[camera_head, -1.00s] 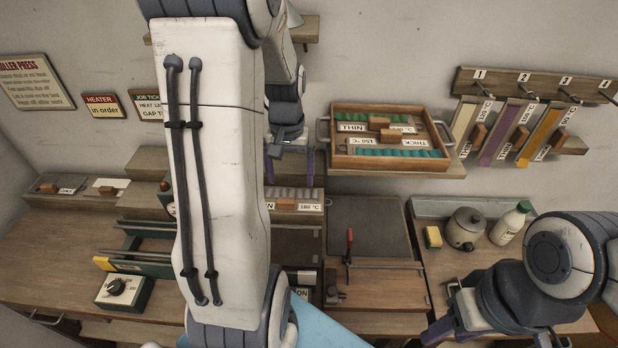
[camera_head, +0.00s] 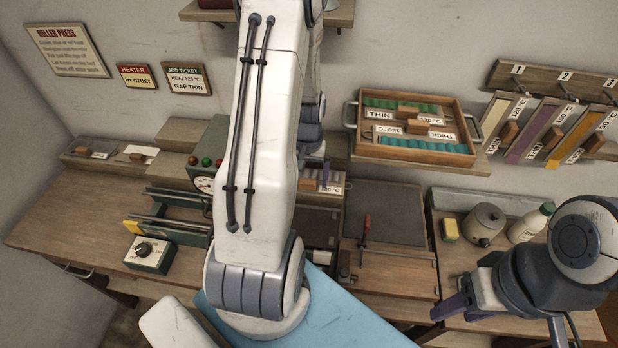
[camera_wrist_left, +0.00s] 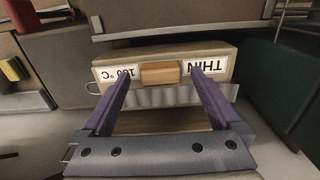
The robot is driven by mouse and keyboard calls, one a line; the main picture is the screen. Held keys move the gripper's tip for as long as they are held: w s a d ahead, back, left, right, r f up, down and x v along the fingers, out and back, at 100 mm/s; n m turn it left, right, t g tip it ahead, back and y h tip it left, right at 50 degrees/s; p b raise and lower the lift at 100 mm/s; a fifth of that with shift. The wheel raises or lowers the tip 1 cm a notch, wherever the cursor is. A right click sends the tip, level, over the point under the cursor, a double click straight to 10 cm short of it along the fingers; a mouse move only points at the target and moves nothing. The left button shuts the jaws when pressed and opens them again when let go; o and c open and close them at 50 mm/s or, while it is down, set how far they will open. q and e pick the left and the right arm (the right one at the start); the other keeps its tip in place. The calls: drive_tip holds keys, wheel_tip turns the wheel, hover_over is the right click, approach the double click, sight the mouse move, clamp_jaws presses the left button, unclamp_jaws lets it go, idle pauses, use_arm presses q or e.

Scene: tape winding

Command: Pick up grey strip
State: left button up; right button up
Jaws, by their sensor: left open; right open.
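A grey ribbed strip (camera_wrist_left: 175,96) lies along the near side of a wooden holder in the left wrist view. A small wooden block (camera_wrist_left: 160,73) sits between a THIN label and a temperature label there. My left gripper (camera_wrist_left: 160,72) is open, its purple fingers reaching over the strip, one on each side of the block. I see no contact. In the head view the labelled holder (camera_head: 332,188) shows partly beneath my left gripper (camera_head: 316,166); my arm hides much of both. My right gripper (camera_head: 455,298) is open and empty at the lower right.
A wooden tray (camera_head: 475,148) with green ribbed strips is on a shelf just right of my left gripper. Coloured strips (camera_head: 533,130) hang on pegs farther right. A dark mat (camera_head: 390,212), red-handled tool (camera_head: 366,225), pot (camera_head: 483,224) and bottle (camera_head: 531,222) occupy the bench.

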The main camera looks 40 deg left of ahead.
use_arm(q)
drive_tip(key=shift+f, duration=0.2)
drive_tip(key=shift+r, duration=0.1)
drive_tip(key=c, duration=1.5)
